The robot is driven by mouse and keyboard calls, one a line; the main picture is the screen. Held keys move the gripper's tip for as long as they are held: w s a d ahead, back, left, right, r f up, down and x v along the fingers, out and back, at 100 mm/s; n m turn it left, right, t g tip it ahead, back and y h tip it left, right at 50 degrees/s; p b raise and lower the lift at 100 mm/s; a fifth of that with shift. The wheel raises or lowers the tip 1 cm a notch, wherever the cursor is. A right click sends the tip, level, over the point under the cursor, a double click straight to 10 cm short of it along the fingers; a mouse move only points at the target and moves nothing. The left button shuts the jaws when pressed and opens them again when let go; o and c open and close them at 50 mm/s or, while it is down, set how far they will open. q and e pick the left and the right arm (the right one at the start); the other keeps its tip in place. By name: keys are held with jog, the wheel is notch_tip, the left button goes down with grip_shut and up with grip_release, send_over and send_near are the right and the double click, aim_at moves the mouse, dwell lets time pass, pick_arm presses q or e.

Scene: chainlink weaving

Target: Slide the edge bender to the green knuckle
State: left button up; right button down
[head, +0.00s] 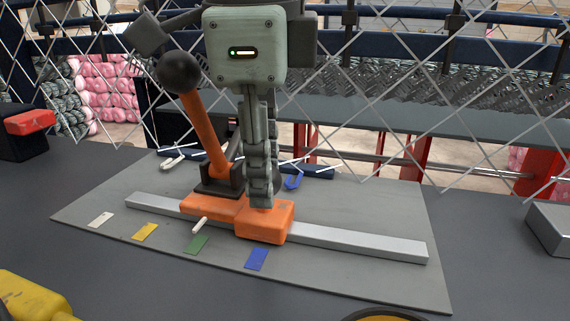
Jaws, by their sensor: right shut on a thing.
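The edge bender (265,227) is an orange sliding block on a long grey rail (350,241). An orange lever (204,130) with a black ball knob rises from its left part, leaning left. A small white pointer (200,226) sticks out from its front. A green patch (196,244) lies on the plate just in front of the pointer's tip, and I take it as the green knuckle mark. My right gripper (262,203) comes down from above, shut on the bender's right part; its fingertips are partly hidden. My left gripper is not in view.
The grey base plate (400,282) also carries white (100,219), yellow (145,232) and blue (257,259) patches. Chain-link mesh (400,120) hangs behind. A blue hook (292,180) is behind the bender. The rail is clear on both sides of the bender.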

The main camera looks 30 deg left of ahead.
dwell(0.3)
jog(key=c, duration=1.1)
grip_release()
jog(key=shift+r, duration=0.1)
jog(key=r, duration=0.4)
jog(key=s+r, duration=0.1)
jog(key=r, duration=0.2)
jog(key=s+d+r, duration=0.1)
jog(key=r, duration=0.3)
jog(key=shift+r, duration=0.3)
